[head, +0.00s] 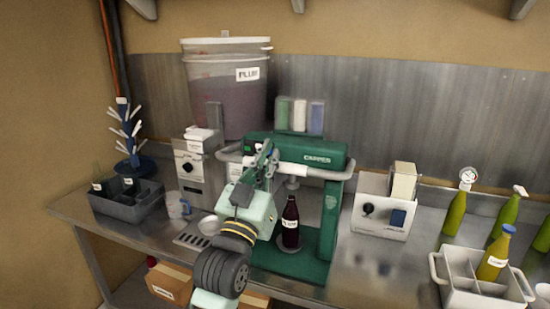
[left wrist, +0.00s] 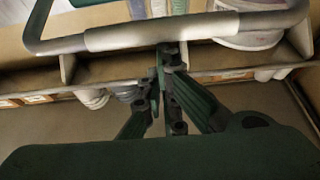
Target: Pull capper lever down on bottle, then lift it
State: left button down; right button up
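The green capper (head: 325,150) stands on the steel counter. Its grey U-shaped lever (head: 335,174) runs across the front at head height, with a pale grip (head: 293,168) in the middle. The lever's pale grip also spans the top of the left wrist view (left wrist: 165,31). A dark bottle (head: 290,222) with a white label stands upright on the capper's base, below the lever. My left gripper (head: 266,150) is at the lever, left of the grip's centre. In the left wrist view, its fingers (left wrist: 167,52) are together at the grip's edge, not around it. My right gripper is not in view.
A large plum bucket (head: 228,95) stands behind. A white switch box (head: 383,210) is right of the capper. A white crate (head: 465,292) and several green bottles (head: 455,213) stand at the right. A grey bin (head: 125,205) is at the left.

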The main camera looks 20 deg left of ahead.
pick_arm(q)
notch_tip(320, 180, down, 6)
jog(key=t+b, duration=0.1)
jog(key=b, duration=0.4)
jog(key=shift+s, duration=0.35)
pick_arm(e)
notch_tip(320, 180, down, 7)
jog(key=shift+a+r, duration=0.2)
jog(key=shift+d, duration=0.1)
